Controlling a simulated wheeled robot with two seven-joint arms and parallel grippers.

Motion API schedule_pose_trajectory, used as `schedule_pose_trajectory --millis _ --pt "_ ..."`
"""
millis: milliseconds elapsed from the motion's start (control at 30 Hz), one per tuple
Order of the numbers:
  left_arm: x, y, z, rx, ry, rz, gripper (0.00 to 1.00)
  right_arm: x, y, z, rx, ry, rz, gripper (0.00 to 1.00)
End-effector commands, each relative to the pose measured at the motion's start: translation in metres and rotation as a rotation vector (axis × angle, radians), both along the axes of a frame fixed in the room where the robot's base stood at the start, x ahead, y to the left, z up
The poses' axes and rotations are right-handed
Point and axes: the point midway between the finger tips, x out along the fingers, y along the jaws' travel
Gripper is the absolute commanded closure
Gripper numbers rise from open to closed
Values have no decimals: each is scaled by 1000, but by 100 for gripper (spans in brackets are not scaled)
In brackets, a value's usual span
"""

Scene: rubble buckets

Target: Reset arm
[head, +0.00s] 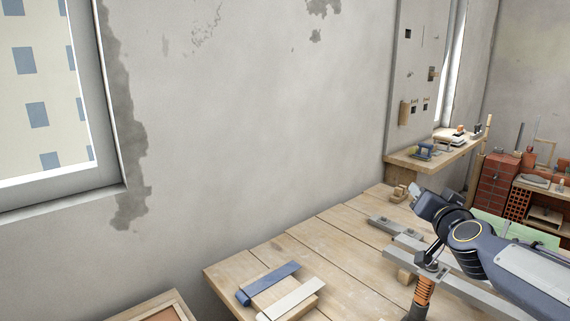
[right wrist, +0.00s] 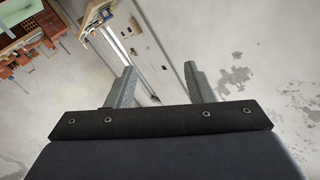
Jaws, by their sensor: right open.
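My right arm comes in from the right in the head view, raised above the wooden workbench (head: 335,232). My right gripper (head: 414,188) is at the upper left end of that arm, small and partly hidden by its own wrist. In the right wrist view my right gripper (right wrist: 159,70) has its two grey fingers spread wide apart with nothing between them. My left gripper is in neither view.
On the bench lie a blue bar (head: 272,282), a pale bar (head: 292,301) and several grey metal bars. An orange-and-black handle (head: 421,292) stands near the bench's front. A shelf (head: 440,150) and red bricks (head: 498,176) are farther right. The grey wall (head: 250,110) borders the bench.

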Motion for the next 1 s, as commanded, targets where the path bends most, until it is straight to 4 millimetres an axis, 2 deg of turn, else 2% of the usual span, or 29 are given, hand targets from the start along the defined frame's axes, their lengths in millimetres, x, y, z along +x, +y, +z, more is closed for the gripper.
schedule_pose_trajectory --millis 33,200,400,500,600,700,1000 --pt "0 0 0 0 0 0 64 -35 14 -8 14 56 95 52" --pt "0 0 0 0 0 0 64 -141 63 -68 44 314 344 52" --pt "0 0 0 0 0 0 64 -259 94 -149 54 637 474 52" --pt "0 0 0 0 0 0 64 -303 101 -182 54 771 493 52" --pt "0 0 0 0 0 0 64 -334 103 -204 53 865 496 52" --pt "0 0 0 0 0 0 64 -349 104 -215 54 916 493 52" --pt "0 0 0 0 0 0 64 -354 104 -219 53 931 494 52"
